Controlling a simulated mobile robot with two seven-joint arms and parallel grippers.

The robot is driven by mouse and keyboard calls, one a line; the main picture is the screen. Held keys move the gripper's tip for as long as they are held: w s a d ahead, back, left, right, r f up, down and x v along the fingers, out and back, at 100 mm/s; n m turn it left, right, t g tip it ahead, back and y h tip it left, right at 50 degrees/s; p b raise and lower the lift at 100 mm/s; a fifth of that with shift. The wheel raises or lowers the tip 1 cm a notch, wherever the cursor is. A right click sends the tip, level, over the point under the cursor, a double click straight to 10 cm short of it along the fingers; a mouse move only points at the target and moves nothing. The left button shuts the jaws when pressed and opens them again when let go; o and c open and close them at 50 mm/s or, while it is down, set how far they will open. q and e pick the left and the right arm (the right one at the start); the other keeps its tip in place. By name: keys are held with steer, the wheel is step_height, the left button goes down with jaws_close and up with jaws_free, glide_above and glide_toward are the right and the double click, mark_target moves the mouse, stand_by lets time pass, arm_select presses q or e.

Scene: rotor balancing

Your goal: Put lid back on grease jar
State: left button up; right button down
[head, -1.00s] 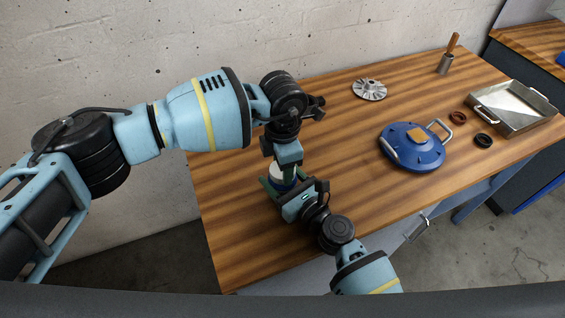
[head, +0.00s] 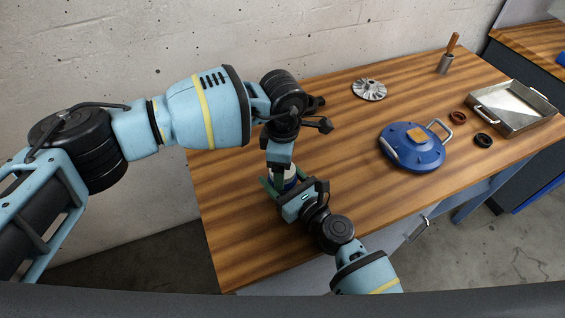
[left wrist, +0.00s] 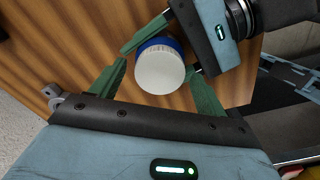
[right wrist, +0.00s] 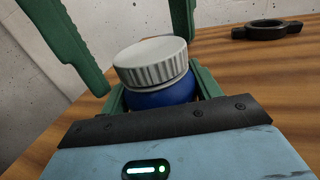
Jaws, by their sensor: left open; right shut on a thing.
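The grease jar is a blue pot (right wrist: 163,97) with a white ribbed lid (right wrist: 152,62) resting on its top. My right gripper (right wrist: 163,92) is shut on the blue jar body from the side, holding it upright at the table's near left part. In the left wrist view the lid (left wrist: 160,68) shows from above, with blue jar (left wrist: 168,42) around its far edge. My left gripper (left wrist: 158,76) is above it, open, its green fingers spread on either side of the lid and apart from it. In the head view my arms mostly hide the jar.
A dark ring with lugs (right wrist: 266,28) lies on the table behind the jar. Further right are a silver impeller (head: 369,89), a blue round cover (head: 415,155), brown (head: 457,117) and black (head: 483,140) rings, a metal tray (head: 520,124) and a wooden-handled tool (head: 448,58).

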arm_select(q)
steer(key=shift+r, duration=2.15)
steer(key=shift+c, duration=0.3)
steer(key=n, duration=0.2)
steer(key=r+n, duration=0.1)
steer(key=n, duration=0.1)
steer(key=r+n, duration=0.1)
steer(key=shift+n, duration=0.4)
steer(key=n, duration=0.1)
steer(key=r+n, duration=0.1)
steer(key=n, duration=0.3)
steer(key=shift+r, duration=0.25)
steer(key=shift+f, duration=4.05)
steer(key=c, duration=1)
